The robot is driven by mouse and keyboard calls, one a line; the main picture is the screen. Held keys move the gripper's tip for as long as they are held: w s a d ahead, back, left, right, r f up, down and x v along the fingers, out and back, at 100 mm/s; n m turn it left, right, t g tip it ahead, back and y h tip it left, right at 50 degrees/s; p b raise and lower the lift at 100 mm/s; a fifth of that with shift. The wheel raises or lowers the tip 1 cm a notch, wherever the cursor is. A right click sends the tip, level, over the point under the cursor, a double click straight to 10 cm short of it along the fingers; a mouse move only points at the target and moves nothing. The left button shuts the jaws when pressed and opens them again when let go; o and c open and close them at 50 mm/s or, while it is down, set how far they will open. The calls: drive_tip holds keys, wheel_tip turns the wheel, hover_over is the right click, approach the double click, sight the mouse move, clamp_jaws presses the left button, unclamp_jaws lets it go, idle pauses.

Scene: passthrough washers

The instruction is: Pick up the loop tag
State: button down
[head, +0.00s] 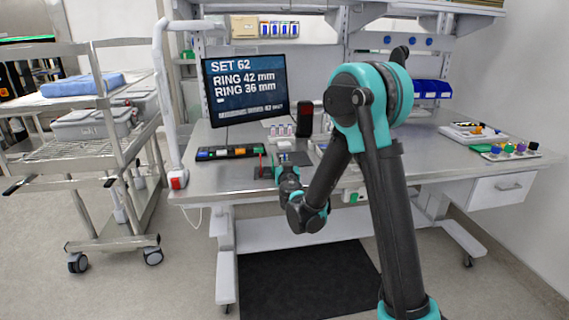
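My arm reaches down over the front of the steel workbench (350,168). My gripper (279,163) is at the bench's front edge, left of centre, small and partly hidden by my own wrist. I cannot tell whether its fingers are open or shut, or whether anything is between them. Just left of it stands a small dark base with a red upright post (262,163). I cannot make out a loop tag for certain; it may be too small or hidden behind my arm.
A monitor (245,88) reads SET 62, RING 42 mm, RING 36 mm. A dark strip of coloured blocks (228,152) lies below it. Small vials (281,130) and a black upright device (305,119) stand behind my gripper. Coloured knobs (508,150) sit at right. A cart (95,165) stands left.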

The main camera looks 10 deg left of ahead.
wheel_tip(320, 180, up, 20)
drive_tip(key=shift+f, duration=0.15)
idle(0.3)
idle(0.6)
